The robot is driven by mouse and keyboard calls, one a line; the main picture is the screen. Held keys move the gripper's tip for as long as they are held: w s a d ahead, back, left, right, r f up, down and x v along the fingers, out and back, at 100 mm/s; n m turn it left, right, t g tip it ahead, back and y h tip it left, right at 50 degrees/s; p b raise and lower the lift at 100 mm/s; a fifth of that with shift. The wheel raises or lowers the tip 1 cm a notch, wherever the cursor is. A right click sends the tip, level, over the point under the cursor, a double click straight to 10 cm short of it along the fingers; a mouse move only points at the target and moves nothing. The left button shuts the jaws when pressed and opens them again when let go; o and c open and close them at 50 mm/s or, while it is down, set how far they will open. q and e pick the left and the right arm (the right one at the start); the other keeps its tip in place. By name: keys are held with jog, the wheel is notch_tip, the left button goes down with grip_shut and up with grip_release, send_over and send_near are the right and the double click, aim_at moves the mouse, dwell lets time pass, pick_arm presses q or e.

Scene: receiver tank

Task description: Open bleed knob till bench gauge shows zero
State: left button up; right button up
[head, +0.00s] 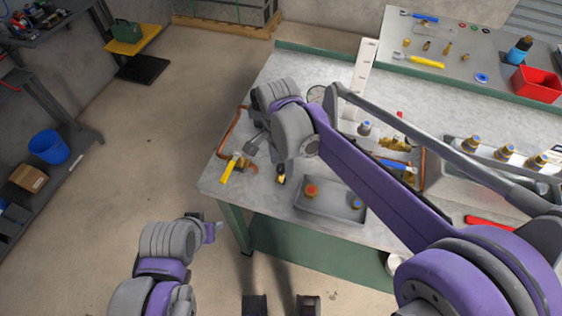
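My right gripper (262,148) hangs over the left part of the grey bench (225,190), near the copper pipe (231,128). My own wrist covers much of it, and its finger gap is not clear. A small dark and brass fitting (281,179) shows just below the wrist; I cannot tell whether the gripper touches it. I cannot make out the bleed knob for certain. My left gripper (213,229) is off the bench, in front of its left corner.
A yellow-handled tool (229,170) lies at the bench's left edge. A grey tray (310,206) holds a red-topped and a blue-topped fitting. A white upright panel (361,78) stands behind. A second bench with a red bin (538,84) is at the back right.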

aim_at(280, 166)
notch_tip(280, 166, up, 11)
jog(key=shift+w+a+p, duration=0.15)
jog(key=shift+w+p, duration=0.05)
jog(key=shift+p, duration=0.2)
jog(key=shift+f, duration=0.1)
dwell(0.6)
jog(key=s+d+f+n+t, duration=0.2)
jog(key=s+d+f+n, duration=0.1)
jog(key=s+d, duration=0.2)
jog(key=s+d+f+n+t, duration=0.2)
jog(key=s+d+f+n, duration=0.2)
jog(key=d, duration=0.3)
jog(key=s+d+f+n+t+p, duration=0.1)
jog(key=s+d+f+n, duration=0.2)
jog(key=s+d, duration=0.3)
jog(key=shift+s+d+f+n+t, duration=0.15)
jog(key=shift+s+f+n+t, duration=0.2)
jog(key=shift+f, duration=0.3)
jog(key=shift+w, duration=0.1)
jog(key=shift+c, duration=0.3)
